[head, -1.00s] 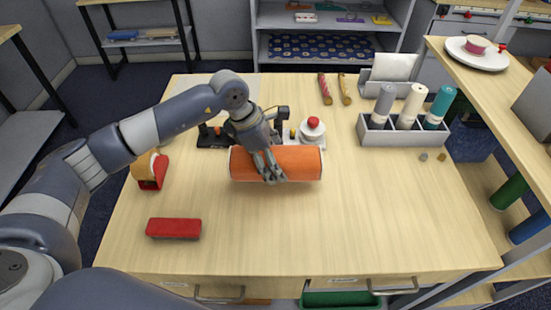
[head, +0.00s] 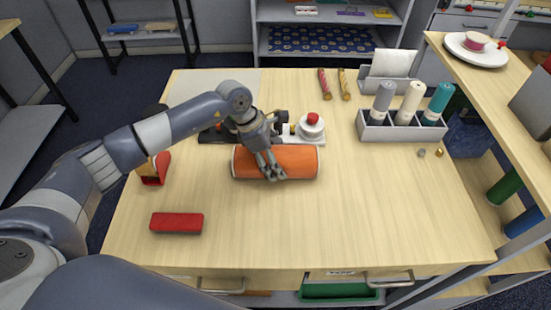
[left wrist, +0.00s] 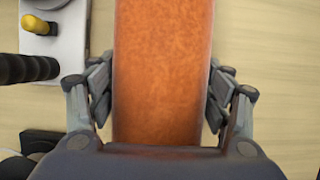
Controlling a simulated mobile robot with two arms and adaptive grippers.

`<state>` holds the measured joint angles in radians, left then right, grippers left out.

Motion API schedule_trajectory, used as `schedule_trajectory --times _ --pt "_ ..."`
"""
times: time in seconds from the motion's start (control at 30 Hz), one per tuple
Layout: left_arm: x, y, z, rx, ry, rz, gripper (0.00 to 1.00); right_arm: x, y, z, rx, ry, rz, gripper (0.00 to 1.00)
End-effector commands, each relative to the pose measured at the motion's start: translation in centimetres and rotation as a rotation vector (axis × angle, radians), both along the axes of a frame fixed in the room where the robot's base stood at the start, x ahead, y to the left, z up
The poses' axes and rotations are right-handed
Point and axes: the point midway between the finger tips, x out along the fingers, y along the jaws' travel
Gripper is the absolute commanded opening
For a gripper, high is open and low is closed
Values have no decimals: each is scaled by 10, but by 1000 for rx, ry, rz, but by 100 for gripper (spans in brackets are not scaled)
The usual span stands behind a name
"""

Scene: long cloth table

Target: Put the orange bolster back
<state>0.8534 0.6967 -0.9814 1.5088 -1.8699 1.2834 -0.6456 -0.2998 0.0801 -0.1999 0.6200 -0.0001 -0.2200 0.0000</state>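The orange bolster (head: 302,162) is a thick cylinder lying crosswise over the middle of the table, its length running left to right. My left gripper (head: 273,172) reaches down over its middle. In the left wrist view the bolster (left wrist: 163,70) fills the space between the fingers of my left gripper (left wrist: 163,105), with finger pads against both sides. The far finger is hidden in the head view. I cannot tell whether the bolster is clear of the tabletop. My right gripper is not in view.
Behind the bolster stands a device with a red knob (head: 312,120). A grey holder (head: 400,132) with bottles is at back right. The table's front and right (head: 370,220) are clear.

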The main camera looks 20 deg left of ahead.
Motion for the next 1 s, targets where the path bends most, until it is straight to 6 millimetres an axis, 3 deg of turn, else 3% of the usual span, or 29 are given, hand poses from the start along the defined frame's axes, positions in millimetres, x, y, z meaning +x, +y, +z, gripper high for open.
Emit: schedule_trajectory --times 0.07,0.6,1.0 --pt "0 0 0 1 0 0 91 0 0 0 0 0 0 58" --pt "0 3 9 1 -3 1 91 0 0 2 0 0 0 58" --pt "-10 34 84 1 -4 2 91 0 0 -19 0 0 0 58"
